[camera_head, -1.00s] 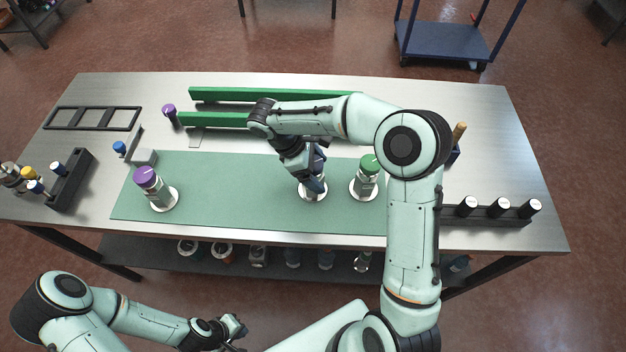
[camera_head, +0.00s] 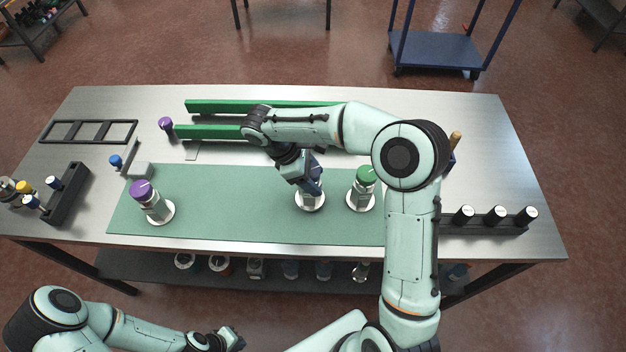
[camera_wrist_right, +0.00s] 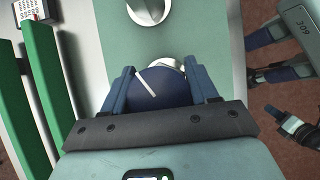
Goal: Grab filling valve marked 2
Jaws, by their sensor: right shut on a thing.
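A valve with a dark blue cap (camera_wrist_right: 160,88) with a white line stands on a white disc (camera_head: 310,204) in the middle of the green mat (camera_head: 230,215). My right gripper (camera_head: 315,188) is over it from above, shut on the cap. In the right wrist view its blue fingers (camera_wrist_right: 163,90) lie on both sides of the cap. A purple-capped valve (camera_head: 150,200) stands at the mat's left, a green-capped valve (camera_head: 364,186) just right of the gripper. I cannot read any number on the valves. My left gripper (camera_head: 232,340) is low, in front of the table; its jaws are unclear.
Green rails (camera_head: 215,131) lie behind the mat. A black rack (camera_head: 68,195) stands at the left and a holder with black-capped pieces (camera_head: 490,228) at the right. Another purple-capped piece (camera_head: 166,124) stands by the rails. The mat is clear between the purple and blue valves.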

